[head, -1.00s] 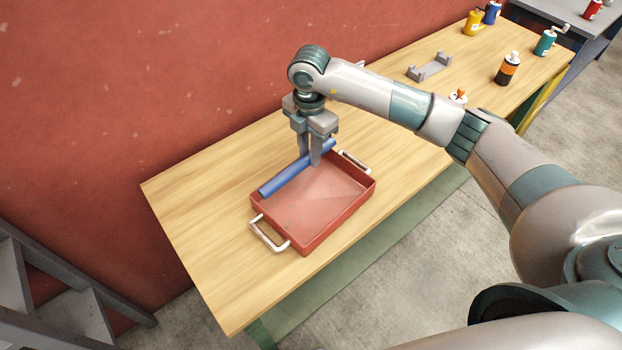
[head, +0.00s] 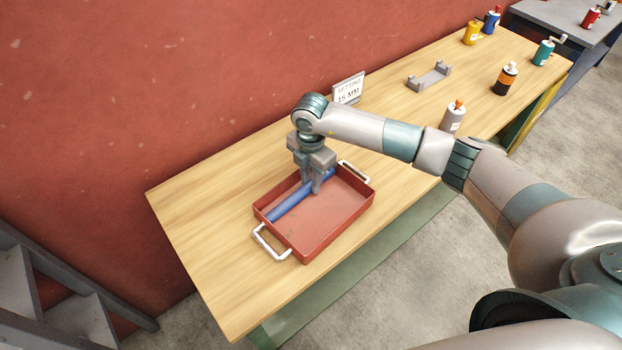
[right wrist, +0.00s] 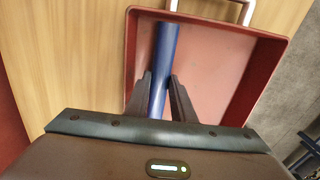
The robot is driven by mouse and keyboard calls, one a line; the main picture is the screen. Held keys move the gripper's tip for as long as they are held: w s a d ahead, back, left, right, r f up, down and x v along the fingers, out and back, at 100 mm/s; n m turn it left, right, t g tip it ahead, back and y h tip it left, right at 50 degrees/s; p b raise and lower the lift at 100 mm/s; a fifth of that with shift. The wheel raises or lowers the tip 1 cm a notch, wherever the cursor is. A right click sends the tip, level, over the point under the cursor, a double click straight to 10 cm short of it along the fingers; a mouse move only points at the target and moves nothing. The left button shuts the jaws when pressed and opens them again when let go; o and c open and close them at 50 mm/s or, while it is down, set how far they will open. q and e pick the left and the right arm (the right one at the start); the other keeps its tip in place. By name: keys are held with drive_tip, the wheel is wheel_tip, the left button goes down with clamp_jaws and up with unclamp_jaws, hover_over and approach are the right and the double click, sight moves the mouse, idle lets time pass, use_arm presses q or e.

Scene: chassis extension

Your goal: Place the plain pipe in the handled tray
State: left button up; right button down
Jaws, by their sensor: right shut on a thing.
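The plain pipe is a blue tube (head: 292,203) lying lengthwise inside the red handled tray (head: 338,227), near its back long wall. The tray has a pale metal handle at each end and sits on the wooden bench. My right gripper (head: 311,188) points down into the tray and is shut on the pipe. In the right wrist view the pipe (right wrist: 162,65) runs between the two dark fingers (right wrist: 160,95), over the floor of the tray (right wrist: 262,90). I cannot tell whether the pipe touches the tray floor. My left gripper is not in view.
A small sign (head: 348,88) stands behind my arm. A grey cradle (head: 429,76) and several bottles, such as a grey one (head: 453,117) and a black and orange one (head: 505,79), stand to the right. The bench (head: 205,240) is clear left of the tray.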

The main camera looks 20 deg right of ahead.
drive_tip(key=shift+f, duration=0.25)
drive_tip(key=shift+f, duration=0.15)
drive_tip(key=c, duration=1.5)
unclamp_jaws()
drive_tip(key=shift+r+b, duration=0.3)
drive_tip(key=shift+r, duration=0.25)
drive_tip(key=shift+r+b, duration=1.85)
drive_tip(key=shift+r, duration=3.75)
